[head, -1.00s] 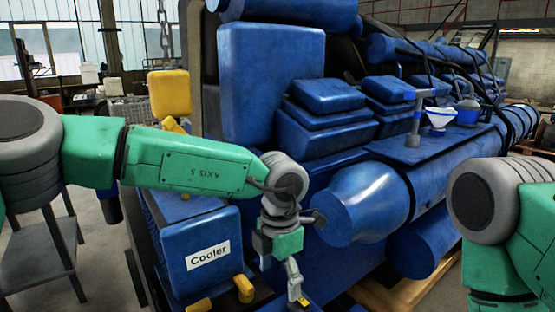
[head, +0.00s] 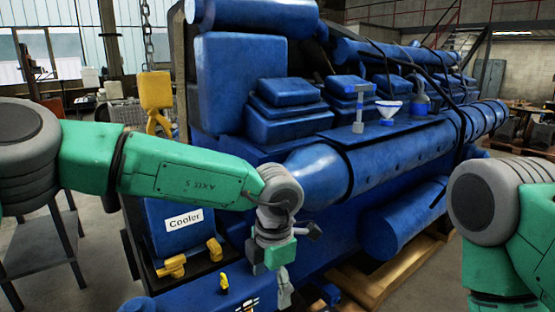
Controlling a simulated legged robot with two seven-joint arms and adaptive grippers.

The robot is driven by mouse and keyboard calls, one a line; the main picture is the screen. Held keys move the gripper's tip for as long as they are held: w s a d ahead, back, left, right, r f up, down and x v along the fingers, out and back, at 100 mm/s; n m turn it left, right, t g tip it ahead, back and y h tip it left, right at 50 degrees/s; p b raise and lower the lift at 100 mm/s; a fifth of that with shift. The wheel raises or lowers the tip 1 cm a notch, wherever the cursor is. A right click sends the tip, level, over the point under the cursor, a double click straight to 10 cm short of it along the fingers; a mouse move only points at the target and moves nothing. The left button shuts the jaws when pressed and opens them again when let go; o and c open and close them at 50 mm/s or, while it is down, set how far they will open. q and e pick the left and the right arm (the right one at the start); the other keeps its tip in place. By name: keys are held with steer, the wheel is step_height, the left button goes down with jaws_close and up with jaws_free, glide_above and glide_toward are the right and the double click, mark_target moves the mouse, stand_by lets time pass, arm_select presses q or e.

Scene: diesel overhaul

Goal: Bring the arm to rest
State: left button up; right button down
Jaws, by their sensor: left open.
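My left arm, green and grey, reaches in from the left in the head view. It bends at the wrist and hangs its left gripper (head: 284,292) down in front of the blue engine (head: 237,85). The gripper is small here and seen from behind. It is open, with nothing seen in it. It hangs to the right of the blue box labelled Cooler (head: 167,240). My right arm shows only as a grey joint and green links at the right edge. Its gripper is out of view.
A hammer (head: 358,110), a white-and-blue funnel (head: 388,108) and a blue can (head: 420,100) stand on the engine's ledge. Yellow fittings (head: 172,266) sit below the Cooler box. A grey stand (head: 42,250) is at left. Wooden pallet beams (head: 375,278) lie under the engine.

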arm_select(q)
steer(key=s+a+f+m+t+y+b, duration=0.15)
steer(key=a+f+m+b, duration=0.3)
steer(key=f, duration=0.55)
steer(key=s+a+f+m+t+b, duration=0.25)
steer(key=a+f+m, duration=0.25)
steer(key=f, duration=0.6)
steer(key=s+a+f+m+t+y+b, duration=0.15)
steer(key=a+f+m+b, duration=0.3)
steer(key=f, duration=0.55)
steer(key=s+a+f+m+g+h+b, duration=0.1)
steer(key=s+a+f+m+b, duration=0.1)
steer(key=s, duration=0.6)
steer(key=s+a+f+m+g+h+b, duration=0.1)
steer(key=s+a+f+m+g+b, duration=0.1)
steer(key=s+a+f+m, duration=0.3)
steer(key=s+a+f+m+g+h+b, duration=0.1)
steer(key=s+a+f+m, duration=0.3)
steer(key=s, duration=0.7)
steer(key=shift+s+a+g+h+b, duration=0.3)
steer(key=shift+a+g+b, duration=0.5)
steer(key=shift+a, duration=0.4)
steer(key=shift+w+a+f, duration=0.15)
steer(key=shift+a, duration=0.1)
steer(key=shift+d, duration=0.15)
